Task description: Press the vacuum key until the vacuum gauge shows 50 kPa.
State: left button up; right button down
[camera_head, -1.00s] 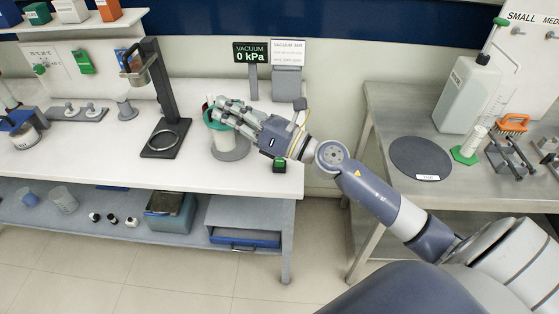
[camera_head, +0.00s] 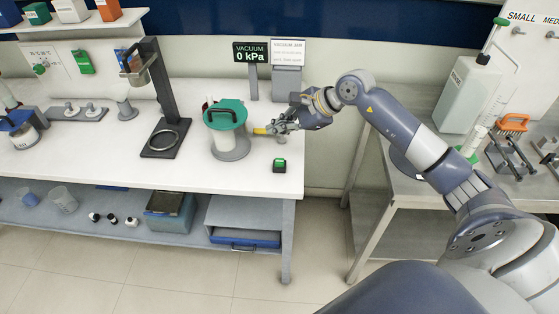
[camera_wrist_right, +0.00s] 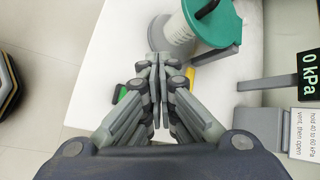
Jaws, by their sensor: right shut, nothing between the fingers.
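The vacuum key (camera_head: 279,164) is a small black box with a green top near the front right of the white bench. In the wrist view, part of the green key (camera_wrist_right: 121,93) shows left of the fingers, which hide the rest. The vacuum gauge (camera_head: 249,52) is a black sign reading 0 kPa, and it also shows in the wrist view (camera_wrist_right: 311,74). My right gripper (camera_head: 274,128) is shut and empty, behind and above the key, apart from it. Its fingertips (camera_wrist_right: 157,62) point toward the vacuum jar. My left gripper is not in view.
The vacuum jar (camera_head: 225,117) with a green lid stands left of my right gripper. A yellow lever (camera_head: 260,131) sticks out beside the fingertips. A white instruction sign (camera_head: 289,49) stands behind. A black stand (camera_head: 165,105) is further left. Bare bench surrounds the key.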

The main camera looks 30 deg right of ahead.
jog(key=shift+f, duration=0.15)
jog(key=b, duration=0.4)
send_over(279, 163)
notch_tip(279, 163, down, 8)
jog(key=shift+f+b, duration=0.3)
jog(key=shift+b, duration=0.15)
dwell(1.1)
jog(key=shift+f+b, duration=0.4)
jog(key=shift+b, duration=0.2)
jog(key=shift+f+b, duration=0.5)
jog(key=shift+b, duration=0.15)
dwell(0.5)
jog(key=shift+r, duration=0.1)
jog(key=shift+r+p, duration=0.35)
jog(key=shift+r, duration=0.5)
